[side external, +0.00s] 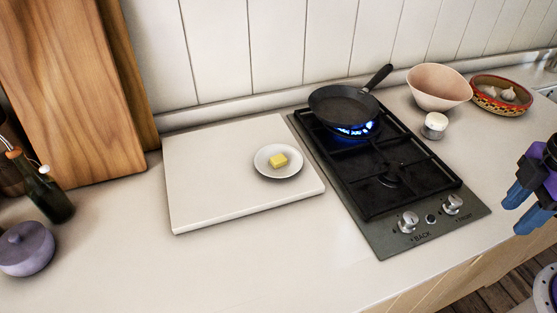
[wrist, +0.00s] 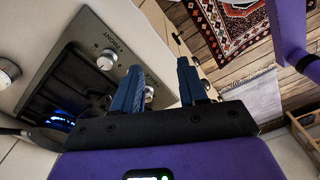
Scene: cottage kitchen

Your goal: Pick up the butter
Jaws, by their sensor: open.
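The butter (side external: 278,160) is a small yellow block on a white plate (side external: 262,170). The plate stands on a white board (side external: 205,205) on the counter, left of the stove. My gripper (side external: 514,212) is at the right edge of the side external view, beyond the front right of the stove and far from the butter. Its blue fingers are open and apart, with nothing between them. In the wrist view my gripper (wrist: 158,80) shows over the stove's front edge and the floor. The butter is not visible in the wrist view.
A black pan (side external: 343,107) sits over a lit blue flame on the stove (side external: 400,240). A pink bowl (side external: 438,90), a small white-topped jar (side external: 434,125) and a patterned bowl of garlic (side external: 478,97) stand right of it. A dark bottle (side external: 45,195) and purple pot (side external: 25,250) stand left.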

